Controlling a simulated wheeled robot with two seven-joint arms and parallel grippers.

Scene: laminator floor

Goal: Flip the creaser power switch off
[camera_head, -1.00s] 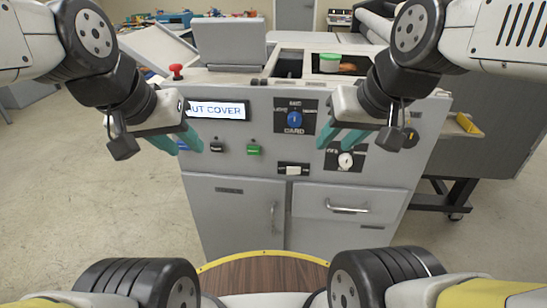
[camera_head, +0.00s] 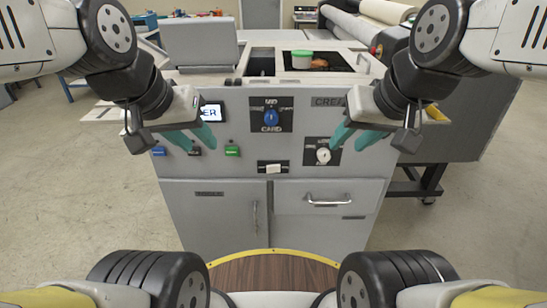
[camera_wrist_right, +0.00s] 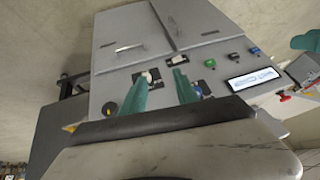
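The grey creaser cabinet (camera_head: 240,100) stands in front of me. Its front has a small black plate with a white rocker switch (camera_head: 272,167), which looks like the power switch; its setting is too small to tell. It also shows in the right wrist view (camera_wrist_right: 177,59). My left gripper (camera_head: 200,137) is open and empty, left of the switch, before the display (camera_head: 213,111). My right gripper (camera_head: 352,138) is open and empty, up and right of the switch, beside the white knob (camera_head: 323,156). Its two teal fingers are apart in the wrist view (camera_wrist_right: 162,92).
A blue dial (camera_head: 271,118) is above the switch, and a green button (camera_head: 232,152) is to its left. A drawer with a handle (camera_head: 328,202) is below right. A red knob (camera_wrist_right: 284,97) shows in the wrist view.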

